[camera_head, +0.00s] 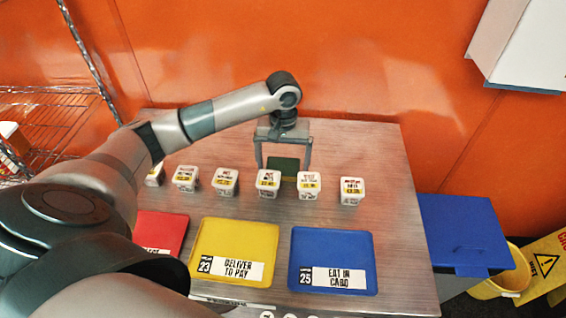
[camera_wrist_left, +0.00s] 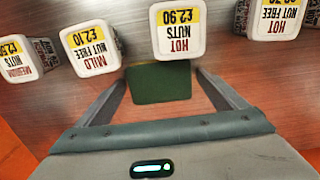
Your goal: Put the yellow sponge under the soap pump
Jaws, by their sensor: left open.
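In the left wrist view the open fingers (camera_wrist_left: 163,95) point toward the tubs. My right gripper is not in view.
Several white labelled tubs (camera_head: 309,187) stand in a row just in front of the gripper. A red tray (camera_head: 160,233), yellow tray (camera_head: 235,233) and blue tray (camera_head: 331,246) lie nearer. A blue bin (camera_head: 465,232) and yellow bucket (camera_head: 497,286) stand right of the table. Orange wall behind.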

